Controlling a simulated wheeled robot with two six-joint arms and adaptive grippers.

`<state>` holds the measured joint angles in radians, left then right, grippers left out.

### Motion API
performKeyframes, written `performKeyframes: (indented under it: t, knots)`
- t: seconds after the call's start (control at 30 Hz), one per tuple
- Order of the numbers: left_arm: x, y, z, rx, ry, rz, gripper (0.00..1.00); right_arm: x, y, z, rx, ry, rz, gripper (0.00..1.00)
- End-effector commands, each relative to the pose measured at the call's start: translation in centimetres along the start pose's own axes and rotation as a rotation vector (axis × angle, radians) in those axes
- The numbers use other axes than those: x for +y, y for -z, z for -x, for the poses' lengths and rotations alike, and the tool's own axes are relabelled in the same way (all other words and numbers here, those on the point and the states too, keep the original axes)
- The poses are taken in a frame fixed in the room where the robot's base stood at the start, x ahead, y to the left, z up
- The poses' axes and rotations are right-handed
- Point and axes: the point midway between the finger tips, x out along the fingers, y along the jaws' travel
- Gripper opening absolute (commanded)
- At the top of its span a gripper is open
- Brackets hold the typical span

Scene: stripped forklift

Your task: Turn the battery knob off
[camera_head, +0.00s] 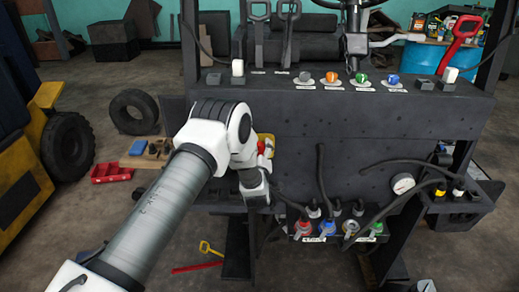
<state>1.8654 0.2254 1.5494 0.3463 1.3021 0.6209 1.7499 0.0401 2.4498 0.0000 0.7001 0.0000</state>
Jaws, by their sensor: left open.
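A red knob (268,145) on a yellow plate (262,137) sits on the front of the dark forklift panel (340,155), left of its middle. It looks like the battery knob and is partly hidden behind my left wrist. My left gripper (258,172) is open, close to the knob and mostly just below and in front of it. I cannot tell whether its fingers touch the knob, or which way the knob is turned. My right gripper does not show.
Coloured knobs (332,78) and levers (288,30) stand on the console top. Below the panel are capped hose fittings (327,229) and loose hoses (322,180); a gauge (403,183) is at right. A tyre (133,112) and red tray (111,173) lie left on the floor.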

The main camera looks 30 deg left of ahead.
Motion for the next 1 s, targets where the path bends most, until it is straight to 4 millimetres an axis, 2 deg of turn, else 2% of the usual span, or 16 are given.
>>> performKeyframes:
  t: [0.1, 0.17, 0.2, 0.27, 0.3, 0.67, 0.87, 1.0]
  knots:
    - [-0.1, -0.1, 0.0, -0.001, 0.001, 0.000, 0.79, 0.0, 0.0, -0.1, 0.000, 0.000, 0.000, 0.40]
    - [-0.1, -0.1, 0.1, -0.001, 0.001, 0.000, 0.61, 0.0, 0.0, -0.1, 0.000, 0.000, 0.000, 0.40]
    - [-0.1, -0.1, 0.1, -0.001, 0.001, 0.000, 0.47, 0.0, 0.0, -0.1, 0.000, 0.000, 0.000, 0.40]
    - [-0.1, -0.1, 0.1, -0.001, 0.001, 0.000, 0.25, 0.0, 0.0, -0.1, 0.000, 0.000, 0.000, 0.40]
    - [-0.1, -0.1, 0.1, -0.001, 0.001, 0.000, 0.19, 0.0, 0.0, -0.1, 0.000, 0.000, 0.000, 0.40]
    - [-0.3, -0.3, 0.1, -0.003, 0.001, 0.027, 0.19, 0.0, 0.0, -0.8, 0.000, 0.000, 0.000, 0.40]
    - [-0.5, -0.5, 0.1, -0.003, 0.001, 0.110, 0.19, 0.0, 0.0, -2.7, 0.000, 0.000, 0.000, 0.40]
    - [-0.6, -0.7, 0.1, -0.003, 0.000, 0.208, 0.19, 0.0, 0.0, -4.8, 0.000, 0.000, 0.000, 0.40]
